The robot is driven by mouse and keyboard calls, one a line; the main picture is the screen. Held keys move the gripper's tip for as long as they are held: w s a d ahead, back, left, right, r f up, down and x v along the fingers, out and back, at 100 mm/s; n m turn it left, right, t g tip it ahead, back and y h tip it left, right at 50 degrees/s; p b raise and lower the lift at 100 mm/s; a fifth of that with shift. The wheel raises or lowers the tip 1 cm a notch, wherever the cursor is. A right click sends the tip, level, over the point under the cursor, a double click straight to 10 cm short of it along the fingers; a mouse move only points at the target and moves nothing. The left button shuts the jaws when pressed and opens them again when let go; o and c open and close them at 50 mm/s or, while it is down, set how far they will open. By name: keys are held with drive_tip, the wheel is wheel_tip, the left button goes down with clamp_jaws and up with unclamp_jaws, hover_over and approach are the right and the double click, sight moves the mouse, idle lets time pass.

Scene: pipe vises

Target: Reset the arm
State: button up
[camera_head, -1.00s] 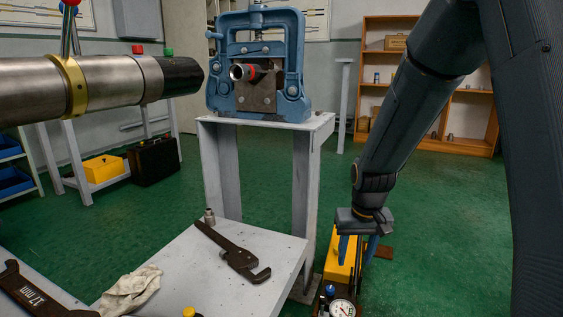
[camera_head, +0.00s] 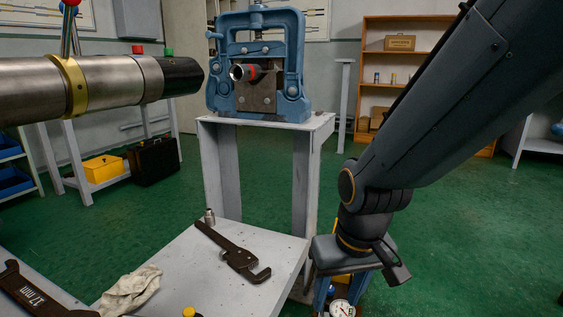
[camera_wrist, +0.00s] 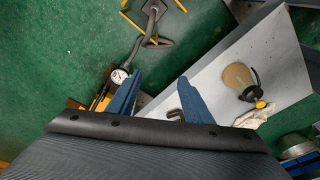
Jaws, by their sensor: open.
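My gripper (camera_head: 341,284) points down at the right of the low grey table, beside its right edge. Its blue fingers are apart in the wrist view (camera_wrist: 158,98), with nothing seen held between them. The pressure gauge (camera_head: 340,308) shows below the gripper in the head view, partly hidden by it. The gauge also shows left of the fingers in the wrist view (camera_wrist: 119,76).
A pipe wrench (camera_head: 232,250) and a pale cloth (camera_head: 132,290) lie on the low table (camera_head: 190,255). Green floor is clear at right.

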drive_tip(key=s+a+r+n+g+y, duration=0.15)
drive_tip(key=s+a+r+n, duration=0.3)
drive_tip(key=s+a, duration=0.75)
drive_tip(key=d+r+m+h+p, duration=0.1)
drive_tip(key=d+r+m+p, duration=0.2)
drive_tip(key=d+r+p, duration=0.7)
drive_tip(key=d+r+m+h+p, duration=0.1)
drive_tip(key=d+r+m+p, duration=0.2)
drive_tip(key=d+r+p, duration=0.8)
drive_tip(key=shift+s+r+m+p, duration=0.3)
drive_tip(key=shift+r+p, duration=3.6)
drive_tip(key=shift+p, duration=4.15)
drive_tip(key=shift+w+g, duration=0.1)
drive_tip(key=shift+g, duration=0.15)
